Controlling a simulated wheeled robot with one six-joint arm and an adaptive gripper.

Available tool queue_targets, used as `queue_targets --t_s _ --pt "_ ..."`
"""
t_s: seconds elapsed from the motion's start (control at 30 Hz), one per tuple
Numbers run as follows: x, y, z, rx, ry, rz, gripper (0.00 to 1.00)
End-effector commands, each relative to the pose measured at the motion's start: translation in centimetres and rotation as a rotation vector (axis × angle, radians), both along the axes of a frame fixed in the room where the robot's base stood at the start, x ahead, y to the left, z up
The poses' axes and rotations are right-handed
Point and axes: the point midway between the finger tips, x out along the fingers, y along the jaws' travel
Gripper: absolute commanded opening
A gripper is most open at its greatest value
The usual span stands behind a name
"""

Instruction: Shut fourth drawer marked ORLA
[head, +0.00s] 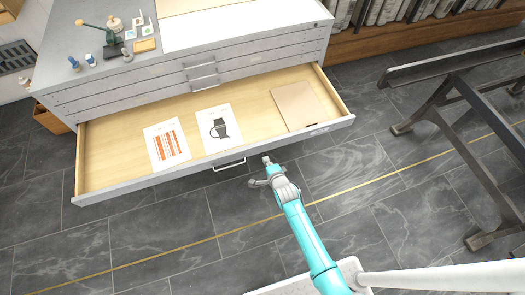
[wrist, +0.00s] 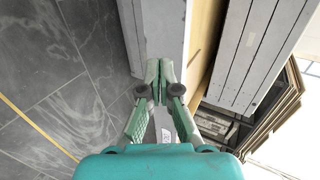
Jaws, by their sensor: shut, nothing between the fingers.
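A grey flat-file cabinet (head: 120,90) has one wide drawer (head: 150,180) pulled far out, below several shut ones. Its front has a bar handle (head: 229,165) and a small label (head: 319,131) that is too small to read. Inside lie an orange-striped print (head: 167,145), a print with a dark figure (head: 218,128) and a tan folder (head: 298,106). My gripper (head: 267,161) is shut and empty near the drawer front, right of the handle. In the wrist view the fingertips (wrist: 159,66) overlap the grey drawer front (wrist: 160,25); I cannot tell whether they touch.
Inking tools (head: 113,42) and small bottles stand on the cabinet top. A dark metal frame (head: 470,120) stands at the right. A wooden shelf of books (head: 400,35) is at the back right. The tiled floor (head: 170,235) in front of the drawer is clear.

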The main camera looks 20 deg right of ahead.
Motion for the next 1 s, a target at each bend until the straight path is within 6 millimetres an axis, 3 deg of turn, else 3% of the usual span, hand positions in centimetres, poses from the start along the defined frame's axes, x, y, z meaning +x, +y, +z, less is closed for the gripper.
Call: queue_targets --t_s 0.13,0.4,1.0 --pt "2.1 0.1 -1.1 0.0 0.0 0.0 0.0" --pt "5.1 0.2 -1.0 0.0 -0.001 0.0 0.0" --pt "5.8 0.2 -1.0 -0.001 -0.001 0.0 0.0"
